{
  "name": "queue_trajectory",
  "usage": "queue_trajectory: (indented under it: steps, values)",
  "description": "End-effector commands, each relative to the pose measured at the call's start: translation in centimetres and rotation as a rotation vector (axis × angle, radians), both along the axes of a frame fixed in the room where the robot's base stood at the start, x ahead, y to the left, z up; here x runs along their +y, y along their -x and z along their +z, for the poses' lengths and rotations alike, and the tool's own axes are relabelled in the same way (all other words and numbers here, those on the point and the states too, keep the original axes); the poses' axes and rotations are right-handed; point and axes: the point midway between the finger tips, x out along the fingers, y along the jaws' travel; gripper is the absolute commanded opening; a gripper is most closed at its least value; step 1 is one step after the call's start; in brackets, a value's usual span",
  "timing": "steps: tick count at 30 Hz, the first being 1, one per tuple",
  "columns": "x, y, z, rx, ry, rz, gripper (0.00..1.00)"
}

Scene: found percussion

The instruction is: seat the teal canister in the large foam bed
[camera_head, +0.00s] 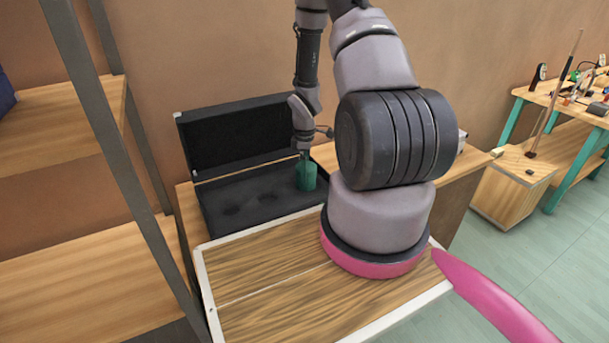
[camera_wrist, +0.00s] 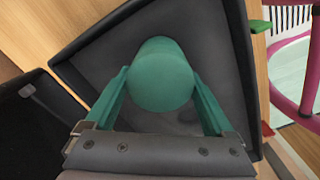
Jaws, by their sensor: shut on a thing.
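The teal canister (camera_head: 307,176) is upright at the right end of the open black case (camera_head: 222,188) in the head view. My gripper (camera_wrist: 159,92) is shut on it, with a green finger on each side in the wrist view. The canister's round top (camera_wrist: 160,78) faces the wrist camera. The dark foam (camera_head: 262,190) in the case shows round recesses to the left of the canister. The canister's bottom is hidden, so I cannot tell whether it is in a bed or above the foam.
The case's raised lid (camera_head: 240,135) stands at the back. A wooden surface with a white edge (camera_head: 265,285) lies in front. A grey-posted shelf (camera_head: 70,110) is close on the left. A teal-legged bench (camera_head: 565,110) stands farther right.

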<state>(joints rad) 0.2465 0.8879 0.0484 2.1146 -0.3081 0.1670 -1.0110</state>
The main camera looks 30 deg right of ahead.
Motion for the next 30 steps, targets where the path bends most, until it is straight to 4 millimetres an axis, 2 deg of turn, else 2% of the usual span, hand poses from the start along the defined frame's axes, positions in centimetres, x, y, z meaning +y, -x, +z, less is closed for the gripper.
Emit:
queue_trajectory:
  steps: [1,4,14,15,16,25,30]
  values:
    - [0.0,0.0,-0.9,0.002,0.000,0.000,0.23]
    - [0.0,0.0,-1.9,0.001,0.000,0.000,0.23]
    - [0.0,0.0,-2.2,0.000,0.000,0.000,0.23]
    - [0.0,0.0,-2.3,0.000,0.000,-0.001,0.92]
    - [0.0,0.0,-2.3,0.000,0.000,-0.001,1.00]
    - [0.0,0.0,-1.9,-0.001,0.001,0.000,1.00]
    - [-0.1,-0.2,0.4,-0.004,0.000,-0.001,1.00]
